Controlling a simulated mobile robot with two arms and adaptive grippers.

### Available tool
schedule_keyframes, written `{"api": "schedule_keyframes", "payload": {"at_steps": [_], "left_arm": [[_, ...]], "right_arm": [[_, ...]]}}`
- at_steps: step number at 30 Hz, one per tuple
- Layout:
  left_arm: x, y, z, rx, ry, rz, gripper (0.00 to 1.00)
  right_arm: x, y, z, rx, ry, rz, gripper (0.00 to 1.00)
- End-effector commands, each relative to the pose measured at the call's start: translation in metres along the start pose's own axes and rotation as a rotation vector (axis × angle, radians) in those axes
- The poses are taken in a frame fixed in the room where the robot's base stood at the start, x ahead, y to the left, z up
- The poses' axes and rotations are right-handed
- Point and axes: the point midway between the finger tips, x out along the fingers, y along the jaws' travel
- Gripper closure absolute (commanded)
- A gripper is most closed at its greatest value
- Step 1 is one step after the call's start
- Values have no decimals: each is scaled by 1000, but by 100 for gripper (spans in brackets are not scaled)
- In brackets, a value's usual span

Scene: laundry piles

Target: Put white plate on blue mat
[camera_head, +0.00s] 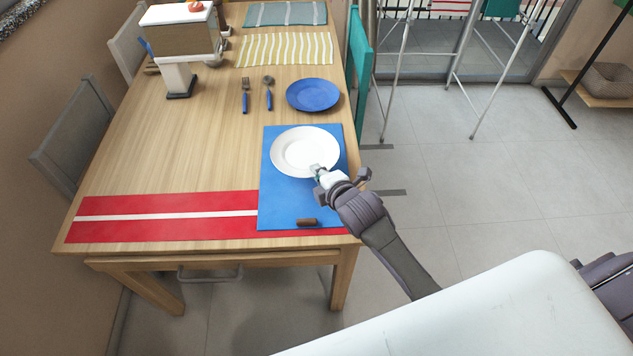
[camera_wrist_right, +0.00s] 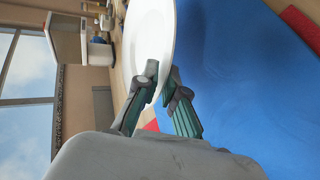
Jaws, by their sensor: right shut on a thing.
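The white plate (camera_head: 303,150) is over the far half of the blue mat (camera_head: 285,205) on the wooden table. My right gripper (camera_head: 320,172) is shut on the plate's near rim. The right wrist view shows the fingertips (camera_wrist_right: 160,78) at the rim of the white plate (camera_wrist_right: 147,40), with the blue mat (camera_wrist_right: 240,90) beyond. I cannot tell whether the plate touches the mat or is held just above it. My left gripper is not in view.
A red mat with a white stripe (camera_head: 160,215) runs along the table's near edge, partly under the blue mat. A dark brown object (camera_head: 306,222) lies on the blue mat's near edge. A blue plate (camera_head: 313,95), fork (camera_head: 245,95) and spoon (camera_head: 268,92) lie farther back.

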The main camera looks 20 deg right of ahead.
Motion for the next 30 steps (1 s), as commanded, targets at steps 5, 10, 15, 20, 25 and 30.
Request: {"api": "schedule_keyframes", "payload": {"at_steps": [5, 10, 15, 20, 25, 30], "left_arm": [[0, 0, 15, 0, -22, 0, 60], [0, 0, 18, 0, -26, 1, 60], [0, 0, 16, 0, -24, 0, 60], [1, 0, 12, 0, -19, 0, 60], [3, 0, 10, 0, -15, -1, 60], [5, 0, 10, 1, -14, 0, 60]], "right_arm": [[9, -9, -4, 0, 0, 2, 100], [19, -31, -4, 0, 1, 2, 100], [21, -35, -3, -2, 1, 5, 100], [21, -35, -3, -2, 1, 5, 100], [23, -40, -3, -3, 1, 4, 100], [26, -47, -3, -2, 0, -1, 100]]}}
